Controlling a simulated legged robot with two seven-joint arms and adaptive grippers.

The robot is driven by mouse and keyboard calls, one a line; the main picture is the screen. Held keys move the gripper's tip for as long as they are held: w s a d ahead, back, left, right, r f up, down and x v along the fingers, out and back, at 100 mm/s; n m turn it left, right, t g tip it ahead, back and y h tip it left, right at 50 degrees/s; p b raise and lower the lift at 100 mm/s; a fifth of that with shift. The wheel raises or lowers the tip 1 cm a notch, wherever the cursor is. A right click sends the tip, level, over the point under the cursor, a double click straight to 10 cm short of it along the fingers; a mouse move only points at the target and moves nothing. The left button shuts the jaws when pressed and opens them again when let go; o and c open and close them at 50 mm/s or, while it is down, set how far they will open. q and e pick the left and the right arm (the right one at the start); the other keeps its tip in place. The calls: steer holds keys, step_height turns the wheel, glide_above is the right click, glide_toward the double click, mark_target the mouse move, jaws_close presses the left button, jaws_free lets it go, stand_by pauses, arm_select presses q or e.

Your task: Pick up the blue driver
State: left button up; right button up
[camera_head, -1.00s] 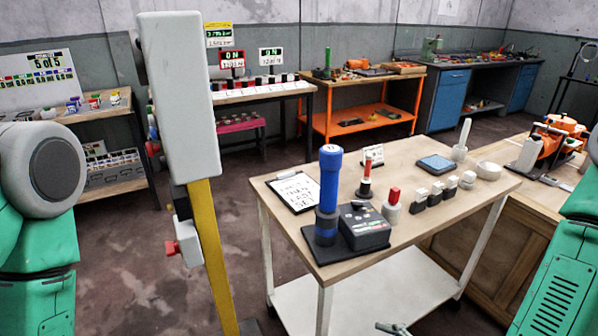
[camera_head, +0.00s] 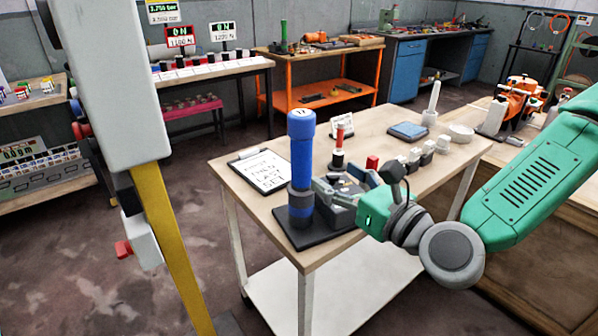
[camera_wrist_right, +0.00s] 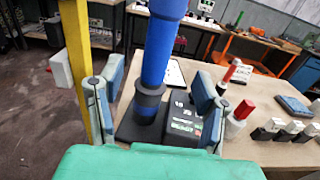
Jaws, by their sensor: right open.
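The blue driver (camera_head: 301,150) stands upright on a black base plate (camera_head: 290,236) at the near left of the wooden table. It has a blue grip on top and a dark collar lower down. My right gripper (camera_head: 337,182) is just right of it in the head view, fingers apart, partly hiding the dark box beside the driver. In the right wrist view the driver (camera_wrist_right: 158,50) stands upright between the two spread fingers (camera_wrist_right: 153,95), beyond them or level with them; I cannot tell which. The fingers do not visibly touch it. My left gripper is out of view.
A dark box (camera_wrist_right: 184,116) with small labels sits right of the driver. A red-topped holder (camera_head: 339,158), a clipboard (camera_head: 262,171) and a blue pad (camera_head: 408,131) share the table (camera_head: 375,122). A yellow post (camera_head: 172,245) with a grey box stands at left.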

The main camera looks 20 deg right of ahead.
mark_target(309, 158)
steer(key=p+x, duration=0.1)
steer(key=x, duration=0.4)
steer(key=shift+w+d, duration=0.15)
steer(key=shift+w, duration=0.05)
steer(key=shift+w+a, duration=0.35)
steer(key=shift+w, duration=0.15)
steer(key=x, duration=0.4)
steer(key=shift+w+a+f, duration=0.1)
steer(key=shift+w, duration=0.1)
steer(key=shift+c, duration=0.5)
jaws_close()
